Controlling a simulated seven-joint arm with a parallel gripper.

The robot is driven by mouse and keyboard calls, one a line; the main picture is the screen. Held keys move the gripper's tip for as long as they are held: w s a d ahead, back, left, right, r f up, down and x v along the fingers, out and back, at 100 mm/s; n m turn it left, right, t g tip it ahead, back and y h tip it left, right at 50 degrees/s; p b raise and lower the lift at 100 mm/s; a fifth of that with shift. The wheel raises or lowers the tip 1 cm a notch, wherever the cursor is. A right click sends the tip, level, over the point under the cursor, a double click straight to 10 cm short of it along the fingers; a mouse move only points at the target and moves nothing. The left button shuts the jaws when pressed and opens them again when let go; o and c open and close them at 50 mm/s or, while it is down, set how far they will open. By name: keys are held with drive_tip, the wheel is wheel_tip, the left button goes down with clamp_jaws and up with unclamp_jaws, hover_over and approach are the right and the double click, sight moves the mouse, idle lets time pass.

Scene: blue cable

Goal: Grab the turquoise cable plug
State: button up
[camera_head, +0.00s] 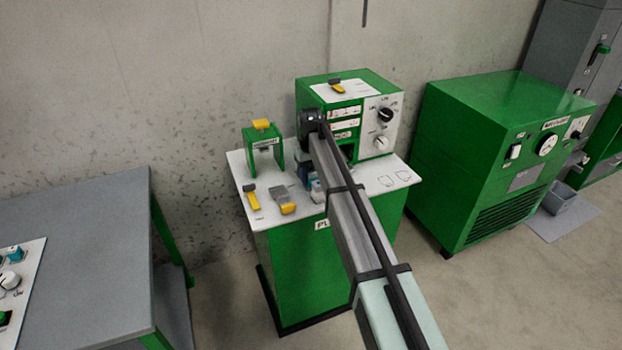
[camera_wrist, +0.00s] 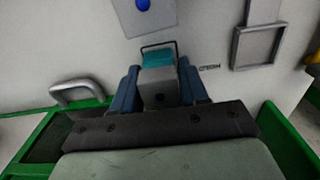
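The turquoise cable plug (camera_wrist: 158,60) shows in the wrist view as a grey block with a turquoise far end. It is at the upper middle, between the two blue fingers of my gripper (camera_wrist: 159,84). The fingers flank the block closely, with no clear gap on either side. I cannot tell whether they press on it. A thin dark wire outline shows at the turquoise end. In the head view my gripper (camera_head: 311,178) is low over the white top of the green bench (camera_head: 290,263), and my arm hides the plug.
Yellow-and-grey plugs lie on the bench top, one at the left (camera_head: 252,200) and another nearer the middle (camera_head: 285,203). A green bracket (camera_head: 276,157) stands behind them. A green box with knobs (camera_head: 382,112) stands at the back right. The wrist view shows a metal handle (camera_wrist: 78,86) and a square frame (camera_wrist: 262,45).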

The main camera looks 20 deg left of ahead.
drive_tip(key=c, duration=0.6)
drive_tip(key=shift+r, duration=0.1)
